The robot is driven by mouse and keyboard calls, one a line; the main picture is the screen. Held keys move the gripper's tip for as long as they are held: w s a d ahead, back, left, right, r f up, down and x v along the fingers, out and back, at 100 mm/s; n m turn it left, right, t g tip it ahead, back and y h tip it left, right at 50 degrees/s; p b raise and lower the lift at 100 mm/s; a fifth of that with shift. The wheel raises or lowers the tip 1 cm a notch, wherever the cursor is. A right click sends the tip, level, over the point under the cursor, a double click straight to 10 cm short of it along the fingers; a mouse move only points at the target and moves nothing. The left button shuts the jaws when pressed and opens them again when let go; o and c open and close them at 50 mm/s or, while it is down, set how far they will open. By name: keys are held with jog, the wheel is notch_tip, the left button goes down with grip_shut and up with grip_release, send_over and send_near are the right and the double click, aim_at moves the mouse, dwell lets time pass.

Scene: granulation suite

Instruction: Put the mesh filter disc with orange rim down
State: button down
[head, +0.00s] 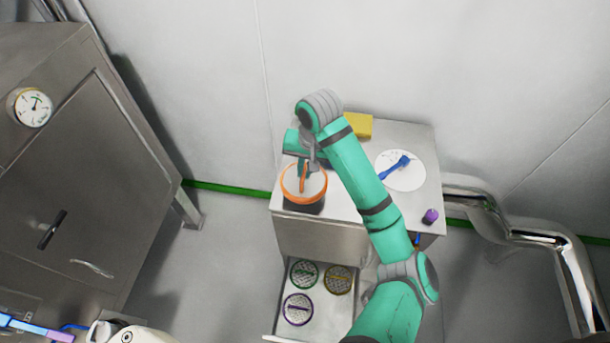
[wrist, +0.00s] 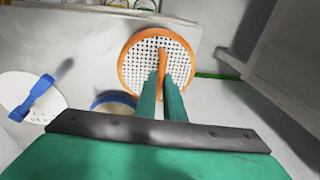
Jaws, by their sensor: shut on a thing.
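The mesh filter disc with orange rim (head: 303,197) is round with a white perforated face and an orange handle bar across it. It also shows in the wrist view (wrist: 134,62). My gripper (head: 303,172) is shut on the disc's orange handle; its two green fingers also show in the wrist view (wrist: 162,88). The disc hangs above the front left part of the cabinet top. In the head view I cannot tell whether it touches anything below. A blue-rimmed round thing (wrist: 112,99) shows partly behind my fingers in the wrist view.
An open drawer (head: 270,318) below holds discs with green (head: 304,273), yellow (head: 340,279) and purple (head: 298,309) rims. On the cabinet top (head: 350,213) are a yellow block (head: 358,125), a white round sheet (head: 402,182) with a blue tool (head: 396,167), and a purple object (head: 430,216).

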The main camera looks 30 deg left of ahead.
jog(key=shift+w+a+f, duration=0.1)
jog(key=shift+w+f, duration=0.1)
jog(key=shift+f, duration=0.85)
jog(key=shift+w+a+f, duration=0.1)
jog(key=shift+w+f, duration=0.05)
jog(key=shift+f, duration=0.9)
jog(key=shift+f, duration=0.1)
jog(key=c, duration=1.9)
grip_release()
jog(key=shift+o, duration=0.2)
